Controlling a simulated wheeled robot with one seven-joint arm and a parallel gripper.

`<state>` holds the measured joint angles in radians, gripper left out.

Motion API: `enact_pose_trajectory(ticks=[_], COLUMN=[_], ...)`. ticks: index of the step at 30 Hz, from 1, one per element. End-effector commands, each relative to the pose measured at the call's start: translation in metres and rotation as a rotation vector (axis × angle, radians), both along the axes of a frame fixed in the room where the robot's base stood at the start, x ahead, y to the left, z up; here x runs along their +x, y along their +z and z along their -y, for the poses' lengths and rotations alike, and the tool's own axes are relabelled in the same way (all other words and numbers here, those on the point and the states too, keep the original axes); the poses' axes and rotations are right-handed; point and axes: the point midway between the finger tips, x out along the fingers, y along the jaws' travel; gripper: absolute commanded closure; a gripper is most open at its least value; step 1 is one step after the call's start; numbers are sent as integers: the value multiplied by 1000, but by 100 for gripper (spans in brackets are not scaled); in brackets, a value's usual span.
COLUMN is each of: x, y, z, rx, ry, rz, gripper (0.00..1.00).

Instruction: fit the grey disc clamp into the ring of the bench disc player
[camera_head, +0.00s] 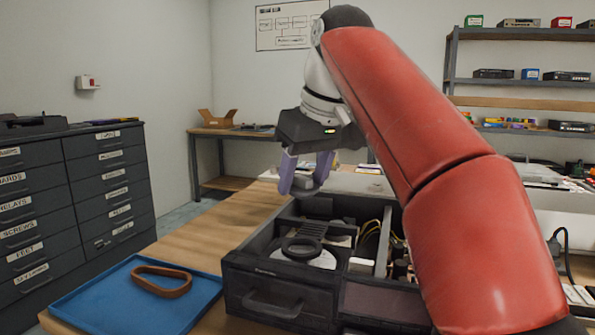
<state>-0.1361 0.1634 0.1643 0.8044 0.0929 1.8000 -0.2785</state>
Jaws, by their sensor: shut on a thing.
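My gripper (305,178) hangs above the back of the open bench disc player (268,270), its two lilac fingers pointing down. It is shut on the grey disc clamp (304,187), which shows between and just below the fingertips. The player is a dark box with its top off. Its black ring (302,247) lies over a pale disc near the front left of the inside. The clamp is above and apart from the ring. The fingers partly hide the clamp, and its exact tilt is hard to tell.
A blue tray (90,303) with a brown rubber belt (162,281) lies left of the player on the wooden bench (215,232). Player walls and a divider (384,240) with wires stand right of the ring. My red arm covers the right side.

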Motion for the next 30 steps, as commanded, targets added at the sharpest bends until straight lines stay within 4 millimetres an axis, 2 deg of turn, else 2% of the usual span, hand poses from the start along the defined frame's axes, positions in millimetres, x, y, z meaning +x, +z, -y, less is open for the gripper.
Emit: enact_pose_trajectory(ticks=[18, 24, 30], x=[0, 0, 0], y=[-65, -76, -79], z=[0, 0, 0], rx=[0, 0, 0], ry=[1, 1, 1], rz=[0, 0, 0], gripper=[70, 70, 70])
